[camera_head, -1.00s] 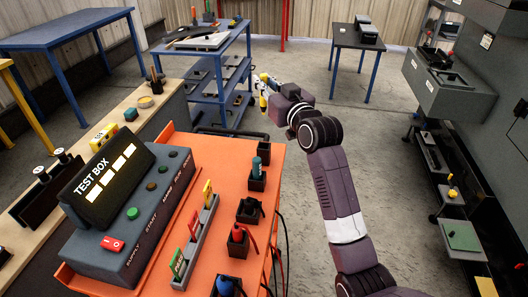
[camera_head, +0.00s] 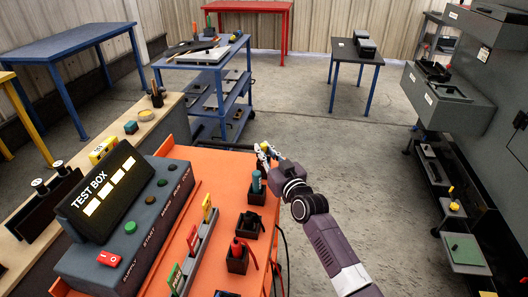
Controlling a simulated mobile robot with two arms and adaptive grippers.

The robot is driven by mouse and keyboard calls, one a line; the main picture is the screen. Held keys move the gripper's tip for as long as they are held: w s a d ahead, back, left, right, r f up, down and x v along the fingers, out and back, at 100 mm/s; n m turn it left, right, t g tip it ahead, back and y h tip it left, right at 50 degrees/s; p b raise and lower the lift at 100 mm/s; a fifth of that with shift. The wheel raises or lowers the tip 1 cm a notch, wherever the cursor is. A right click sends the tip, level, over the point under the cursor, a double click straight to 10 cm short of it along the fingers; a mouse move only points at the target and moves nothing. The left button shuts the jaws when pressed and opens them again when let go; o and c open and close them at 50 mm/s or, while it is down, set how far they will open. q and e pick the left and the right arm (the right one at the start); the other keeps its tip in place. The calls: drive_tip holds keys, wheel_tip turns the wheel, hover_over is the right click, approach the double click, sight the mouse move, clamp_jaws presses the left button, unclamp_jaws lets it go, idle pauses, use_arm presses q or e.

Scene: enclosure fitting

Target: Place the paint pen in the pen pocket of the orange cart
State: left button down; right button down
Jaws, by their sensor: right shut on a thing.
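My right gripper (camera_head: 264,154) is over the far right end of the orange cart (camera_head: 212,164), shut on a small yellow thing (camera_head: 264,146). This appears to be the paint pen, but it is small and partly hidden by the fingers. Black pockets line the cart's right edge. The farthest visible one (camera_head: 257,198) holds a teal cylinder (camera_head: 257,180) standing upright, close to the gripper. A nearer pocket (camera_head: 249,228) has something dark in it, and another (camera_head: 237,265) holds a red-handled tool (camera_head: 238,246). I cannot tell which is the pen pocket. My left gripper is not in view.
The test box (camera_head: 118,215) and a grey rack of colored cards (camera_head: 197,243) take up the cart's left and middle. A blue shelf cart (camera_head: 205,60) stands behind. Grey cabinets (camera_head: 480,100) stand at right. The floor between is clear.

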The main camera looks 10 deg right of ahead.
drive_tip(key=shift+f, duration=0.15)
drive_tip(key=c, duration=2.4)
unclamp_jaws()
drive_tip(key=shift+f, duration=0.1)
drive_tip(key=o, duration=0.5)
drive_tip(key=shift+c, duration=0.2)
drive_tip(key=shift+r, duration=0.3)
drive_tip(key=shift+s+f, duration=0.15)
drive_tip(key=shift+s, duration=0.2)
drive_tip(key=v, duration=1.1)
drive_tip(key=shift+s, duration=0.2)
